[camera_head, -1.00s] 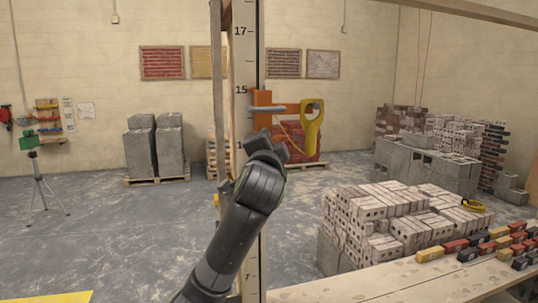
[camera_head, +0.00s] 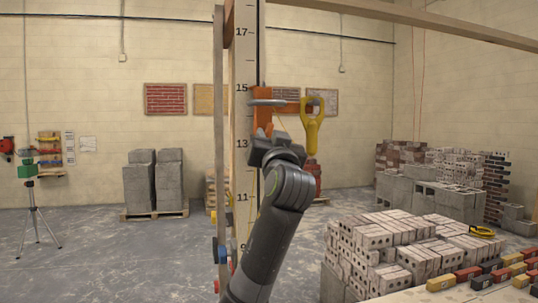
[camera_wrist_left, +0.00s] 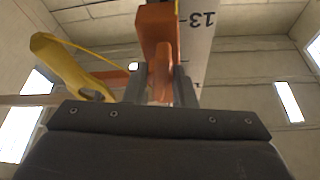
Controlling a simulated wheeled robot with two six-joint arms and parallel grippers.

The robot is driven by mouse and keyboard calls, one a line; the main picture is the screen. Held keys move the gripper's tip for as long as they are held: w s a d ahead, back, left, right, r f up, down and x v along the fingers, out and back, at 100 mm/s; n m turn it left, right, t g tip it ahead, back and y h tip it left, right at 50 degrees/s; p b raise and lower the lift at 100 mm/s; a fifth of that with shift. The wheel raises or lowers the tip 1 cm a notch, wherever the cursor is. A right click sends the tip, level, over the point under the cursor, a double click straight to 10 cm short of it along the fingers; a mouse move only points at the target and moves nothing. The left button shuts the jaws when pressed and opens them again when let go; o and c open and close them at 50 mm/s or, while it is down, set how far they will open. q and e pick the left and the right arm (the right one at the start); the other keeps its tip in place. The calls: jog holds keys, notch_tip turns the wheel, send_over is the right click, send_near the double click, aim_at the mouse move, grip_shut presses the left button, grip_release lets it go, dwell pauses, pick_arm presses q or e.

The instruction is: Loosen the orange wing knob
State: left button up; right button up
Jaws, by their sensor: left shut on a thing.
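An orange clamp block (camera_head: 262,102) sits on the tall numbered pole (camera_head: 244,62), between the 13 and 15 marks. My left gripper (camera_head: 272,145) is just below the block in the head view. In the left wrist view, the orange wing knob (camera_wrist_left: 163,74) sticks out below the block (camera_wrist_left: 157,25). My left gripper's fingers (camera_wrist_left: 161,88) are on both sides of the knob, shut on it. Part of the knob is hidden between the fingers. My right gripper is not in view.
A yellow handle-like tool (camera_head: 312,112) shows right of the clamp, and close by on the left in the wrist view (camera_wrist_left: 68,68). A wooden upright (camera_head: 218,110) stands left of the pole. Stacked bricks (camera_head: 385,245) are at lower right.

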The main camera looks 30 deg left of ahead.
pick_arm(q)
jog(key=shift+n+g+y+b, duration=0.7)
jog(key=shift+n+b, duration=0.4)
jog(key=shift+n, duration=0.7)
jog(key=o, duration=1)
jog(key=b+v, duration=0.7)
jog(key=v, duration=1)
jog(key=shift+s+d+f, duration=0.1)
jog(key=shift+s+f, duration=0.05)
